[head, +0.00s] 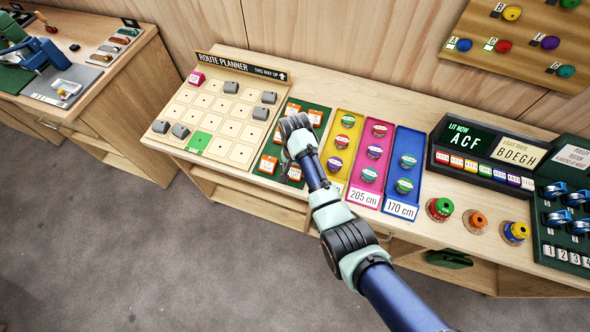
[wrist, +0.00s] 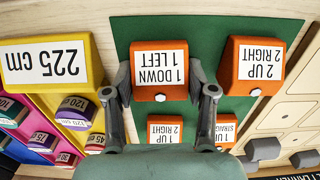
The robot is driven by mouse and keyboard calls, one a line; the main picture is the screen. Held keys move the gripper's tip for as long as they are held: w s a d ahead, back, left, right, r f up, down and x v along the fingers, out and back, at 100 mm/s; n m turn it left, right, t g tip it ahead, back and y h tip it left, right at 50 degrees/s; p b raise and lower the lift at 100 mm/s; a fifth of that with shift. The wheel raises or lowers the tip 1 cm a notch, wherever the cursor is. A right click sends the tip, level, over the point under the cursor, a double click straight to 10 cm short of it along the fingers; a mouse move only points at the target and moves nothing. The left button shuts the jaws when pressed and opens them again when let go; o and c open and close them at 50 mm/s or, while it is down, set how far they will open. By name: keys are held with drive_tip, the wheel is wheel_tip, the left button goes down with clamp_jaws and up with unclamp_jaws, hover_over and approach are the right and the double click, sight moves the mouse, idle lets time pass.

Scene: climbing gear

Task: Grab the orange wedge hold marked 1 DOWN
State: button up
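The orange wedge hold (wrist: 160,68) has a white label that reads "1 DOWN 1 LEFT", upside down in the wrist view. It sits on a green board (wrist: 205,30). In the head view it shows beside my arm (head: 294,174) at the board's near edge. My gripper (wrist: 160,82) is open, with one finger on each side of this hold. I cannot tell whether either finger touches it. In the head view my gripper (head: 293,140) is over the green board, its fingertips hard to make out.
Another orange hold, "2 UP 2 RIGHT" (wrist: 258,65), stands right of the right finger in the wrist view. Two more orange holds (wrist: 165,130) lie below, partly hidden by my gripper. A yellow tray (wrist: 97,45) labelled 225 cm borders the board on the left.

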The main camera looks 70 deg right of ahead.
drive_tip(key=c, duration=0.5)
drive_tip(key=shift+o, duration=0.2)
drive_tip(key=shift+r, duration=0.1)
wheel_tip(320, 180, up, 20)
drive_tip(key=p, duration=0.9)
